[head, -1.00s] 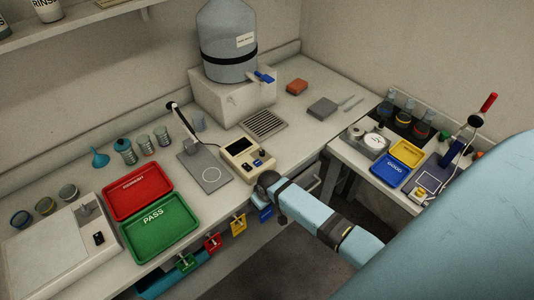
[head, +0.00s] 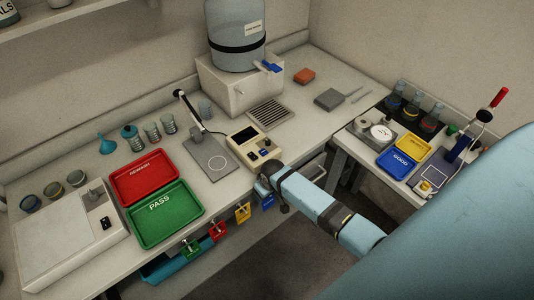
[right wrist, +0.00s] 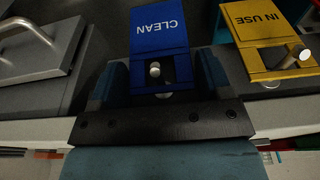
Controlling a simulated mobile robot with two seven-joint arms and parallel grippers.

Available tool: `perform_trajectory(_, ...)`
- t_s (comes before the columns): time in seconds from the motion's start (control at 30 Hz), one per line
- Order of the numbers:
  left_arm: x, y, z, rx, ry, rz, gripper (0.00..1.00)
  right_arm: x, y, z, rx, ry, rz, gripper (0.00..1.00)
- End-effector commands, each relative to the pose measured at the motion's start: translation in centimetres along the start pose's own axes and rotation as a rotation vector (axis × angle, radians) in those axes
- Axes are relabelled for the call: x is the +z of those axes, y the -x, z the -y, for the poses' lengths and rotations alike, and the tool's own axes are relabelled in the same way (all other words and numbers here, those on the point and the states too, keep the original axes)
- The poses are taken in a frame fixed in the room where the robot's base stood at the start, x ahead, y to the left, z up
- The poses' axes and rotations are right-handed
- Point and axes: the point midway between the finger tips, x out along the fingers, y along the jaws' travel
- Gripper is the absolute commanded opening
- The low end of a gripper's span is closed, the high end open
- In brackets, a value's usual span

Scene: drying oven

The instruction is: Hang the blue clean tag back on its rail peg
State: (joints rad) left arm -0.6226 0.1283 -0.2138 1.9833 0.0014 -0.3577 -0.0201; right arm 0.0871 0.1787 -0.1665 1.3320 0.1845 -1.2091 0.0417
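The blue tag (right wrist: 158,28), marked CLEAN, sits upside down in the right wrist view. A pale round peg end (right wrist: 155,70) shows at the dark opening in its lower part, so it appears to be on the peg. My right gripper (right wrist: 162,75) has its fingers wide apart, one at each side of the tag; contact is hard to judge. In the head view, the blue tag (head: 267,201) is at the bench's front edge, just below my right gripper (head: 264,185). My left gripper is not in view.
The yellow IN USE tag (right wrist: 265,30) hangs close beside the blue one. Red (head: 219,231) and green (head: 191,248) tags hang farther left. A metal handle (right wrist: 28,35) is near on the other side. The instrument box (head: 253,146) stands on the bench above.

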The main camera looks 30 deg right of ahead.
Motion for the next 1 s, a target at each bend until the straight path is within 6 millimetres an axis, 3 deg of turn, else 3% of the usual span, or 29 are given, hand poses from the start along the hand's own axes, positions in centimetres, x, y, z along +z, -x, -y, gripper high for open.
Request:
perform_trajectory(0.03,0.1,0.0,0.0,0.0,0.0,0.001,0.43,0.0,0.0,0.0,0.0,0.0,0.0,0.83)
perform_trajectory(0.1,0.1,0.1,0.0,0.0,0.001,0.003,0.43,0.0,0.0,0.0,0.0,0.0,0.0,0.93)
perform_trajectory(0.47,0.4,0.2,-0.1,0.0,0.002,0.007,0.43,0.0,0.8,-0.1,0.001,0.0,-0.001,0.93)
perform_trajectory(1.0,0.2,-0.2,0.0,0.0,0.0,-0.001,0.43,0.0,11.6,0.0,0.001,0.001,-0.003,0.93)
